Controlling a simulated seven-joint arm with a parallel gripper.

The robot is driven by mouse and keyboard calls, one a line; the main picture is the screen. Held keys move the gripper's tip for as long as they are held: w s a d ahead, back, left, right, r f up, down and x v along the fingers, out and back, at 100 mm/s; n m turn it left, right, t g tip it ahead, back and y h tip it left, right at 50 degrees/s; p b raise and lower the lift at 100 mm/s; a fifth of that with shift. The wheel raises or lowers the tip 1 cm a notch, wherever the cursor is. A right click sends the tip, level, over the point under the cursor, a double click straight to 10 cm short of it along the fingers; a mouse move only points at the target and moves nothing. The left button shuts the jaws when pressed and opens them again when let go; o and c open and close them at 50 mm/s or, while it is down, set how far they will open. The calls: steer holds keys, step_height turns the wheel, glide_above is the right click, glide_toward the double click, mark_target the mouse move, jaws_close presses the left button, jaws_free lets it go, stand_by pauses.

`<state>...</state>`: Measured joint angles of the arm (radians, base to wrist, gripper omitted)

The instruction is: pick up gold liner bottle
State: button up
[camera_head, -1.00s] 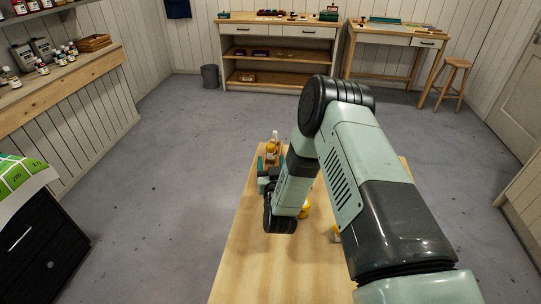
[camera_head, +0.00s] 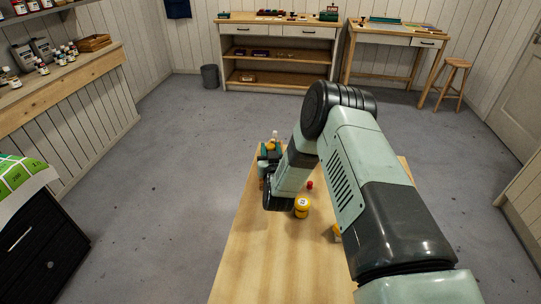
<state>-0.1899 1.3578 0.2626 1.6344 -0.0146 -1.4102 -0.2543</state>
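A small bottle with a gold-orange part (camera_head: 270,146) shows at the far left end of the wooden table, beside my gripper (camera_head: 267,153). It is probably the gold liner bottle, but no label is readable. A pale-topped bottle (camera_head: 275,135) stands just behind it. My gripper's teal fingers are very close to the gold-orange bottle. Whether they touch it, and whether they are open or shut, cannot be made out. My wrist and forearm hide part of this area.
A yellow jar (camera_head: 302,208) stands mid-table, right of my wrist. A small red item (camera_head: 310,184) lies behind it. Another yellow item (camera_head: 337,233) is partly hidden by my arm. The wooden table's (camera_head: 265,265) near left part is bare.

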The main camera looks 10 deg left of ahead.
steer(key=c, duration=0.5)
steer(key=shift+r, duration=0.1)
